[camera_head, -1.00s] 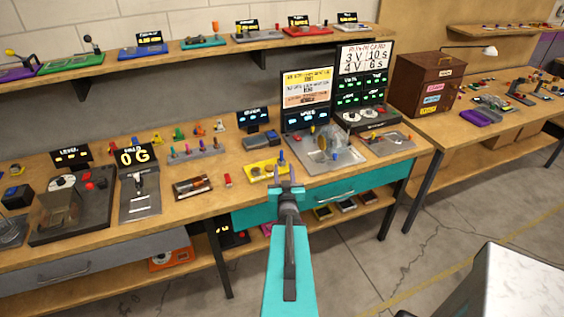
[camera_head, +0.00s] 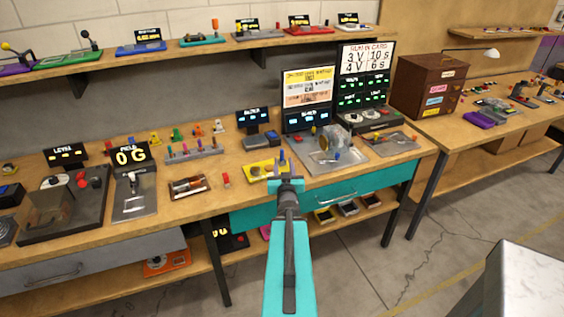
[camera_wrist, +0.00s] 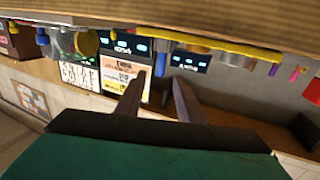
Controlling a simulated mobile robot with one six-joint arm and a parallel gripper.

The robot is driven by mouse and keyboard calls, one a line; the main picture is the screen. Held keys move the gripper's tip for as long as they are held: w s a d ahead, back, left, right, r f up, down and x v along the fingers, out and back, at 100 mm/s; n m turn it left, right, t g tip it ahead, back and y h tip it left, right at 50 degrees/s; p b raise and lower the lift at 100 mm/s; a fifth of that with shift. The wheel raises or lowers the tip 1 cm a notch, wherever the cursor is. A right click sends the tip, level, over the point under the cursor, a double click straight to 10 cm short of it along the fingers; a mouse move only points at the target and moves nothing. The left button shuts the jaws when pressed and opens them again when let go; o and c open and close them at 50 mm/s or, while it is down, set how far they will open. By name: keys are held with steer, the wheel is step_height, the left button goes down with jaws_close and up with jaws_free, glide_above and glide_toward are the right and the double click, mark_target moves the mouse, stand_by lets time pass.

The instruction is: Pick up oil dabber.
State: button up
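A small blue upright piece (camera_head: 282,156) stands at the right end of a yellow tray (camera_head: 250,174) near the bench's front edge; it may be the oil dabber, but I cannot tell for sure. My gripper (camera_head: 289,180) is in front of the tray, at the bench edge. In the wrist view, which is upside down, my gripper (camera_wrist: 157,88) is open with nothing between its fingers. The blue piece (camera_wrist: 161,65) shows beyond the gap between the fingers, at the end of the yellow tray (camera_wrist: 215,47).
A clear-domed machine on a metal plate (camera_head: 322,159) sits right of the tray. A red piece (camera_head: 226,180) and a brown-and-metal tray (camera_head: 188,194) lie left. A peg rack (camera_head: 195,154) stands behind. The teal drawer (camera_head: 345,190) is below the bench edge.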

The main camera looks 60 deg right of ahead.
mark_target(282, 153)
steer(key=shift+b+x, duration=0.95)
steer(key=shift+b, duration=1.45)
steer(key=shift+w+d+b, duration=0.3)
steer(key=shift+d+b, duration=0.1)
steer(key=shift+b, duration=0.85)
steer(key=shift+d, duration=0.1)
steer(key=shift+p+x, duration=0.75)
steer(key=shift+x, duration=1.7)
steer(key=shift+w, duration=0.1)
jaws_close()
